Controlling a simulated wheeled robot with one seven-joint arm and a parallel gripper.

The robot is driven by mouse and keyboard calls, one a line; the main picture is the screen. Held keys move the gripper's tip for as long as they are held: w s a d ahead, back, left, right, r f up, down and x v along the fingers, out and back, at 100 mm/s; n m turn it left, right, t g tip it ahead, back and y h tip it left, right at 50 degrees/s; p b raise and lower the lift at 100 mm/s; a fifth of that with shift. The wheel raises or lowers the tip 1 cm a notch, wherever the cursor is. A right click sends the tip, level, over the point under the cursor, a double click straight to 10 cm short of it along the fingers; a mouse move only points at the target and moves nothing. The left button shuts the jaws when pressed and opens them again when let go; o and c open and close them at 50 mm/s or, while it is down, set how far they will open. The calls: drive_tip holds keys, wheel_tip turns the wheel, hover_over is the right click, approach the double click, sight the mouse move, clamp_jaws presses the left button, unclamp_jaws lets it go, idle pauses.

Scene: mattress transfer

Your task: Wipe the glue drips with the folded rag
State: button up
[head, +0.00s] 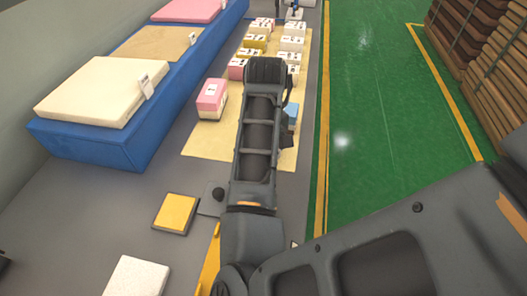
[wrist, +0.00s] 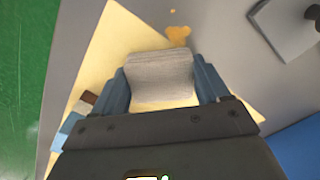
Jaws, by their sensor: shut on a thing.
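My gripper (wrist: 160,85) shows in the wrist view with its two blue fingers on either side of a pale, layered folded rag (wrist: 160,72), and is shut on it. Orange-yellow glue drips (wrist: 178,34) show just beyond the rag's upper edge, on or by the edge of a pale yellow sheet (wrist: 112,50). From this view I cannot tell whether the rag touches the surface. In the head view my arm covers the rag, the drips and most of the gripper area.
Several pink, yellow and white blocks (head: 211,95) stand on the pale yellow sheet. A blue platform (head: 95,150) with mattresses is at left. A yellow pad (head: 175,213) and white block (head: 137,278) lie nearer. Brown stacks (head: 480,60) are at right; green floor (head: 380,130) is clear.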

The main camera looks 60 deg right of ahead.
drive_tip(key=shift+d+f, duration=0.1)
drive_tip(key=shift+d, duration=0.3)
wheel_tip(320, 180, up, 5)
drive_tip(key=p, duration=0.3)
drive_tip(key=shift+w+f+p, duration=0.1)
drive_tip(key=shift+f+p, duration=0.1)
drive_tip(key=shift+p, duration=0.15)
drive_tip(key=shift+r, duration=0.8)
drive_tip(key=shift+r, duration=0.15)
drive_tip(key=shift+r, duration=1.35)
drive_tip(key=shift+f, duration=0.1)
